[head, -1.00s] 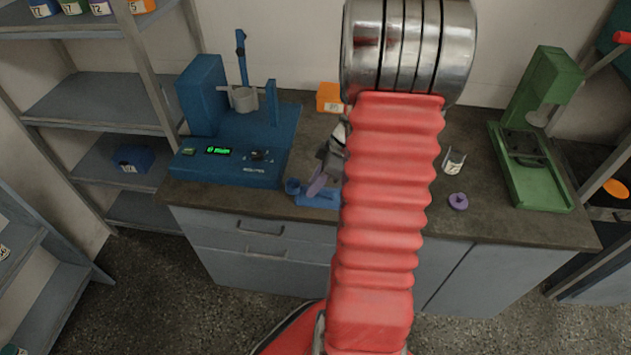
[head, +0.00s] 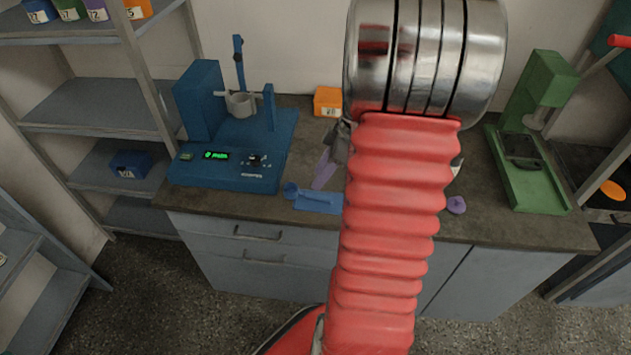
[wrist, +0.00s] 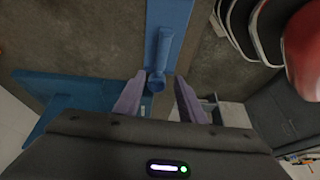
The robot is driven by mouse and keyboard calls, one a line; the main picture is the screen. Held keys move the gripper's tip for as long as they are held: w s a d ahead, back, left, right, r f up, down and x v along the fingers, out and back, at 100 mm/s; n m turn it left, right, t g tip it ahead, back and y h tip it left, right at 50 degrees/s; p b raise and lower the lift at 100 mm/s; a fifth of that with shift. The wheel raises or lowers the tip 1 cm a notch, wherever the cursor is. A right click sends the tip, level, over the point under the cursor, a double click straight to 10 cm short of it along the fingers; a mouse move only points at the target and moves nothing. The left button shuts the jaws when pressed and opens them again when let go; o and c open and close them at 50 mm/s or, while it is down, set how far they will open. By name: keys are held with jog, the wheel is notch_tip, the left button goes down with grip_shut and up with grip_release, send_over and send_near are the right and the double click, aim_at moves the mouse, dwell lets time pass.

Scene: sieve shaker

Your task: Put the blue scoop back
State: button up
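The blue scoop (head: 316,197) lies on the worktop near its front edge, its round cup toward the left and its handle toward the right. It appears to rest along a flat blue strip (wrist: 176,14). In the wrist view the scoop (wrist: 163,50) points away from me, its round end closest. My gripper (wrist: 160,77) is open, with its purple fingers either side of that end in the picture. I cannot tell the height gap. In the head view one purple finger (head: 324,169) shows just behind the scoop; my red arm hides the rest.
The blue sieve shaker (head: 225,175) stands left of the scoop. An orange box (head: 327,101) is behind. A purple knob-like part (head: 456,205) and a green press (head: 535,170) are to the right. Shelves (head: 95,100) stand at the far left. Worktop between shaker and scoop is narrow.

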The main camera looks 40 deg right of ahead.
jog(key=v, duration=0.6)
jog(key=shift+r, duration=0.25)
jog(key=shift+s, duration=0.1)
dwell(0.3)
jog(key=a+r+m+h, duration=0.1)
jog(key=a+r, duration=0.1)
jog(key=a, duration=0.4)
jog(key=w+a+r+m, duration=0.1)
jog(key=a+r, duration=0.2)
jog(key=a, duration=0.2)
jog(key=a+r+m+h, duration=0.1)
jog(key=a+r, duration=0.1)
jog(key=a, duration=0.4)
jog(key=s+a+r+m+t, duration=0.1)
jog(key=s+a+m, duration=0.1)
jog(key=a, duration=0.5)
jog(key=s+a+r+m+t+h, duration=0.1)
jog(key=s+a+r+m, duration=0.1)
jog(key=s+a, duration=0.2)
jog(key=a, duration=0.3)
jog(key=shift+s+r, duration=0.2)
jog(key=shift+s, duration=0.15)
jog(key=shift+c, duration=0.7)
